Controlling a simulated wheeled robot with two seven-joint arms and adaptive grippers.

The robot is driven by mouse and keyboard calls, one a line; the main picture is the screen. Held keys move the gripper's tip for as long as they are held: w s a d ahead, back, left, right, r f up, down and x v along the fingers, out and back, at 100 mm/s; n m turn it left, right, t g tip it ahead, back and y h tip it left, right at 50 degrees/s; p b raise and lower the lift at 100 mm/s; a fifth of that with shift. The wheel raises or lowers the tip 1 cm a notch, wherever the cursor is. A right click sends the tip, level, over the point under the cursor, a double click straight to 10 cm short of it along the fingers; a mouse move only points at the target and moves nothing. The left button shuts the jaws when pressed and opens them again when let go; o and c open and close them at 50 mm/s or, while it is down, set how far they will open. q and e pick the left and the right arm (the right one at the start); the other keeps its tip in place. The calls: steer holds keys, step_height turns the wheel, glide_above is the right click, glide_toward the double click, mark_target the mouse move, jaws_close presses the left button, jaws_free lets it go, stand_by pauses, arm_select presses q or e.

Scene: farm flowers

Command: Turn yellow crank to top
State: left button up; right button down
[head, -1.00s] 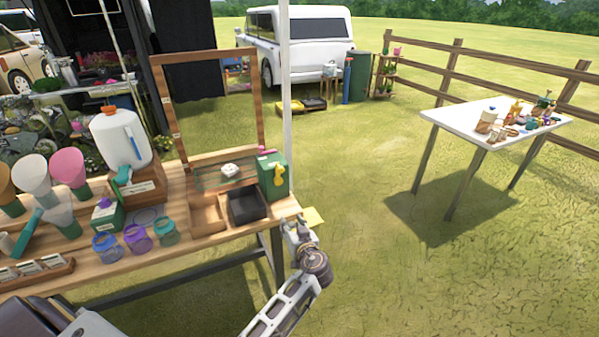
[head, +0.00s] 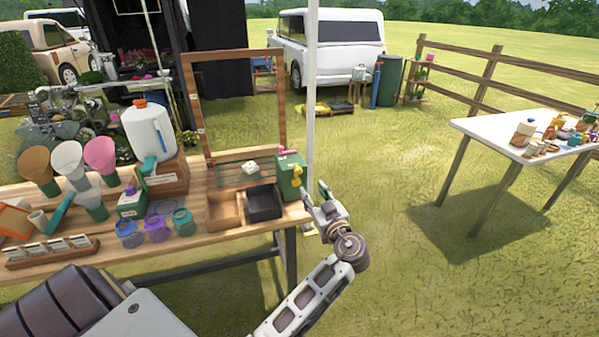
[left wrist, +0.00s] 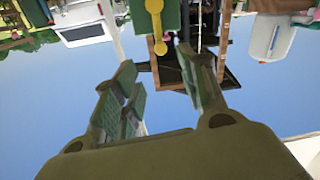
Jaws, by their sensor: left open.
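A yellow crank (head: 297,175) is on the right-hand side of a green box (head: 286,178) at the right end of the wooden table. In the left wrist view the picture looks upside down; the yellow crank (left wrist: 156,24) hangs down in it from the green box (left wrist: 172,14), with a rounded end. My left gripper (head: 318,197) is just right of the box, off the table end, open and empty. In the left wrist view its fingers (left wrist: 160,75) are apart, with the crank's end above the gap and no clear contact. My right gripper is not in view.
A black tray (head: 264,204) and a wooden frame (head: 283,100) are by the box. A white pole (head: 312,90) rises just behind it. Several jars and a white jug (head: 148,130) stand further left. Grass right of the table is clear up to a white table (head: 490,135).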

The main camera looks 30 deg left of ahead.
mark_target(300, 172)
arm_select(q)
steer(key=p+x, duration=0.1)
steer(key=x, duration=0.6)
steer(key=shift+r, duration=0.1)
steer(key=p+x, duration=0.1)
steer(key=x, duration=0.4)
steer(key=shift+w+a, duration=0.35)
steer(key=shift+a, duration=0.15)
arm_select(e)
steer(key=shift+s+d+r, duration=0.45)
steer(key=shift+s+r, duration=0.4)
arm_select(q)
jaws_close()
